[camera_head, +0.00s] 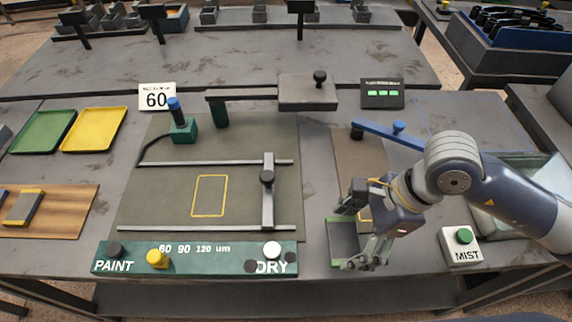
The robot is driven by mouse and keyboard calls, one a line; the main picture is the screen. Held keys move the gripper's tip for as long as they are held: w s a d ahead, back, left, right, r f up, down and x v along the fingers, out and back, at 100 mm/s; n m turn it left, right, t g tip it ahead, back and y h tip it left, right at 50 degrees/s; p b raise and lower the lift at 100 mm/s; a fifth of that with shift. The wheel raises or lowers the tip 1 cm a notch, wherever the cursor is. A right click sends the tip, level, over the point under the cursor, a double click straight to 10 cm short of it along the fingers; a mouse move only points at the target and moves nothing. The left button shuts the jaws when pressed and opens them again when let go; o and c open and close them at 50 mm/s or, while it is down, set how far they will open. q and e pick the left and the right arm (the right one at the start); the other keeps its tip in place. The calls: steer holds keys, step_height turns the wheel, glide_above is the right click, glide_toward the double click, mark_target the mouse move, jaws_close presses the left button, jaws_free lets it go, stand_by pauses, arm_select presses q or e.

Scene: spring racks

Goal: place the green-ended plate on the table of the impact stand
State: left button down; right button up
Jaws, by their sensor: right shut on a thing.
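My right gripper (353,237) comes in from the right and is shut on the green-ended plate (342,240), a dark flat plate with green along its edge. The plate is partly hidden by the fingers. It is at the near end of the impact stand's brown-grey base (355,160); I cannot tell whether it touches the surface. A yellow outline (365,214) on the stand shows partly behind the gripper. My left gripper is not in view.
Left of the stand is a green coating bed (270,135) with rails and a PAINT/DRY panel (200,259). A white MIST button box (462,245) stands to the right. Green (43,132) and yellow (93,130) trays and a wooden board (70,215) are far left.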

steer(key=p, duration=0.5)
glide_above(318, 191)
steer(key=d, duration=0.2)
steer(key=shift+s+a+f, duration=0.2)
steer(key=shift+s+f, duration=0.2)
steer(key=shift+f, duration=0.1)
steer(key=shift+w+a+f, duration=0.1)
steer(key=shift+w+f, duration=0.05)
steer(key=shift+w, duration=0.35)
steer(key=shift+f+p, duration=0.65)
steer(key=shift+f, duration=1.05)
steer(key=shift+f, duration=0.15)
steer(key=shift+f+b, duration=0.1)
steer(key=shift+b, duration=0.2)
steer(key=o, duration=1.6)
